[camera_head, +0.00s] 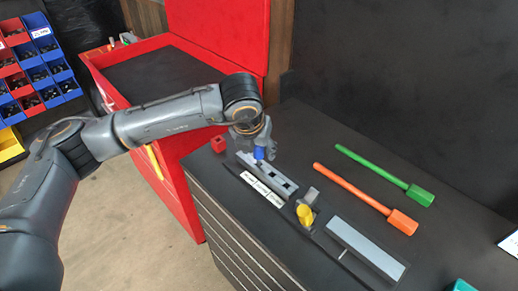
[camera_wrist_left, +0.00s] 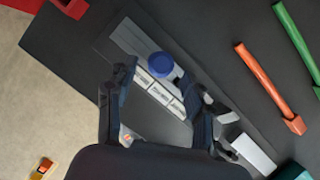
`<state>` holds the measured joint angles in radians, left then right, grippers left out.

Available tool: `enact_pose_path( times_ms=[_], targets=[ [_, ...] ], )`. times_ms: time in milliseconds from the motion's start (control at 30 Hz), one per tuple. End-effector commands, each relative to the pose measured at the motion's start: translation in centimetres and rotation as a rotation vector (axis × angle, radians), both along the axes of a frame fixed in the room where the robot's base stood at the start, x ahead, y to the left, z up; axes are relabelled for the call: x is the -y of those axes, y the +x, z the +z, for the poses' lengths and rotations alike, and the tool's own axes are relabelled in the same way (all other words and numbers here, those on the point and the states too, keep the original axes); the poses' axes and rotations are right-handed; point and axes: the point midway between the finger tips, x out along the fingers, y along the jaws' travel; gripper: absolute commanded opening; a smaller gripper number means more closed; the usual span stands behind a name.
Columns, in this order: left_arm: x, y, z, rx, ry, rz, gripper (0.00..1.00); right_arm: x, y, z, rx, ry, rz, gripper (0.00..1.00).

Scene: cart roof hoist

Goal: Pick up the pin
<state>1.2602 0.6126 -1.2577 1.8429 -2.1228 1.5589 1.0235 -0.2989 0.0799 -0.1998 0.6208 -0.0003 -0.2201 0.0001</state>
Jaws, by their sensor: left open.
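A blue pin (camera_head: 259,153) stands in a grey slotted block (camera_head: 283,184) on the dark cabinet top. In the left wrist view the round blue top of the pin (camera_wrist_left: 160,64) shows just beyond and between the fingers. My left gripper (camera_head: 256,143) is at the pin from above, its fingers pointing down. In the left wrist view the left gripper (camera_wrist_left: 162,88) is open, its two fingers apart with nothing seen held. Whether a finger touches the pin I cannot tell. The pin's lower part is hidden. My right gripper is not in view.
White labels (camera_head: 262,189) lie before the block. A red cube (camera_head: 218,144) sits left of it, a yellow piece (camera_head: 305,214) right of it. Orange (camera_head: 365,196) and green (camera_head: 385,175) rods lie behind, a grey bar (camera_head: 366,248) at right. A red tool chest (camera_head: 180,152) stands left.

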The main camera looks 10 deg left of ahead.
Motion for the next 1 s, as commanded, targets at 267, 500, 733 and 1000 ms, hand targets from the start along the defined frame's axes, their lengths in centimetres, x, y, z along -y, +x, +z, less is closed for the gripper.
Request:
enact_pose_path(
  times_ms=[267,500,733,1000],
  targets=[
    [-0.2,1.7,-3.0,-0.002,0.001,0.001,0.52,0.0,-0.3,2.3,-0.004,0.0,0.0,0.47],
    [-0.2,1.9,-3.5,-0.001,0.001,0.0,0.52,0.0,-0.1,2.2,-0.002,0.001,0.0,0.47],
    [-0.2,1.8,-3.5,-0.001,0.001,0.001,0.12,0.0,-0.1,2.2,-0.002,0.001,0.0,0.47],
    [-0.2,1.9,-3.4,0.0,0.001,0.001,0.0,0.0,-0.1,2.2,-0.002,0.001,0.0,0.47]
  ],
)
